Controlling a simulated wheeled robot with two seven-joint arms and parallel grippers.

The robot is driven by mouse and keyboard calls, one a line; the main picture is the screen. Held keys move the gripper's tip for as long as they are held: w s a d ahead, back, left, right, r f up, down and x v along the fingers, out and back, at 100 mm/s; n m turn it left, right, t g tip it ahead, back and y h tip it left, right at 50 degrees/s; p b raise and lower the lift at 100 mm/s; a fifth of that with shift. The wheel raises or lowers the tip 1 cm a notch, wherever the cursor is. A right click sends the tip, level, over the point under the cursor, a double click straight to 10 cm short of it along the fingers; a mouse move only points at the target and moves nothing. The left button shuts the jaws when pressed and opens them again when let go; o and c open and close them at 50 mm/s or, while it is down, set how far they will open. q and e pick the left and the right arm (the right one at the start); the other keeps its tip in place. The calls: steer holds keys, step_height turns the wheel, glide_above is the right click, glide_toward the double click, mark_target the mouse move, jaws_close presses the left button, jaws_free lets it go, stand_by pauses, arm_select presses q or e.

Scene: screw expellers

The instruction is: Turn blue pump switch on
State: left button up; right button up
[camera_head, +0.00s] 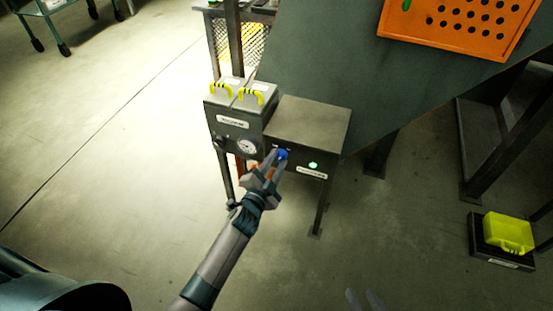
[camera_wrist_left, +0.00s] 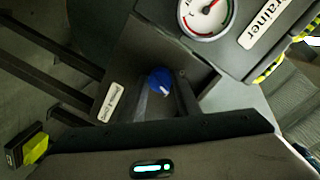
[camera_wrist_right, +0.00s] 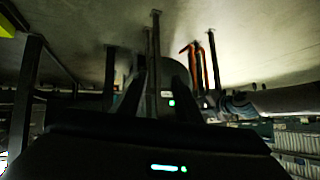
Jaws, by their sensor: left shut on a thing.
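The blue pump switch (camera_head: 282,154) is a round blue knob on the front of a dark grey box (camera_head: 308,118). A small lit green light (camera_head: 312,165) sits to its right, above a white label. My left gripper (camera_head: 277,161) is at the switch, shut on it. In the left wrist view the blue knob (camera_wrist_left: 160,78) sits between the two fingers of my left gripper (camera_wrist_left: 163,88); a white mark shows on it. My right gripper (camera_head: 362,299) is low in the head view, empty, its fingers apart, also seen in the right wrist view (camera_wrist_right: 160,85).
Left of the switch box is a grey unit with a round gauge (camera_head: 246,146) and yellow handles (camera_head: 251,95). An orange perforated tray (camera_head: 462,22) lies on the sloped dark surface above.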

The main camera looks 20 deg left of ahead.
arm_select(q)
steer(key=shift+d+r+m, duration=0.1)
steer(key=shift+m, duration=1.1)
steer(key=shift+m+p, duration=0.3)
steer(key=shift+m, duration=0.7)
arm_select(e)
steer(key=shift+s+d+f+g, duration=0.3)
steer(key=shift+s+f+g, duration=0.1)
steer(key=shift+s+f, duration=0.1)
steer(key=shift+s+d+f+g, duration=0.3)
steer(key=shift+s+f+g, duration=0.1)
steer(key=shift+s, duration=0.1)
arm_select(q)
steer(key=o, duration=1)
steer(key=shift+o, duration=0.2)
steer(key=shift+s, duration=0.1)
steer(key=s+r, duration=0.1)
steer(key=s, duration=1.6)
steer(key=shift+a+p, duration=0.4)
steer(key=shift+p, duration=0.05)
arm_select(e)
steer(key=shift+s+d+f+g+h, duration=0.15)
steer(key=shift+s+d+g+h, duration=0.15)
steer(key=shift+d+h, duration=0.15)
arm_select(q)
steer(key=shift+s+r, duration=0.1)
arm_select(e)
steer(key=shift+d, duration=0.15)
